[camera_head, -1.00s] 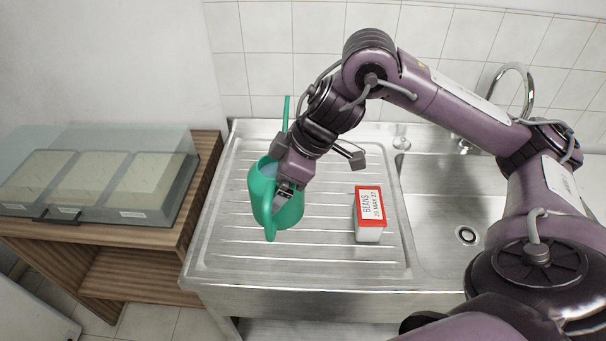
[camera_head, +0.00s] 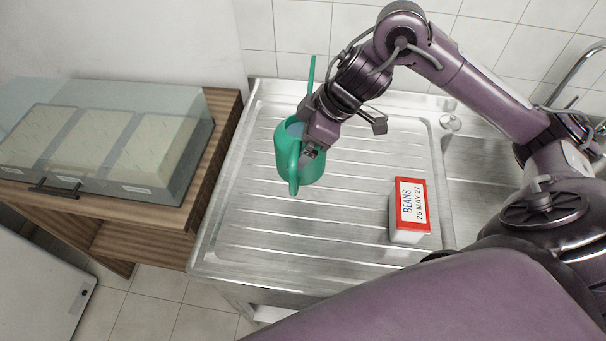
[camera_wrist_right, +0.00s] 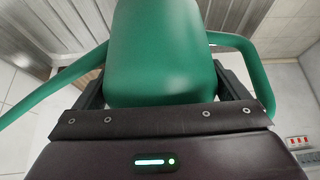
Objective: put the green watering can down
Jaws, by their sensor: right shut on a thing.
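The green watering can (camera_head: 287,158) is over the left part of the ribbed steel drainboard (camera_head: 300,230) in the head view. Its thin spout points toward the back wall and its handle faces the front. My right gripper (camera_head: 309,153) is shut on the watering can from its right side. In the right wrist view the can's green body (camera_wrist_right: 160,50) fills the space between the fingers. I cannot tell whether the can's base touches the drainboard. My left gripper is not in view.
A white box with a red lid, labelled BEANS (camera_head: 409,212), stands on the drainboard to the right. A wooden shelf unit (camera_head: 215,135) with a clear-covered case (camera_head: 110,145) stands at the left. The drainboard's front is clear. The tap (camera_head: 575,75) is at the right.

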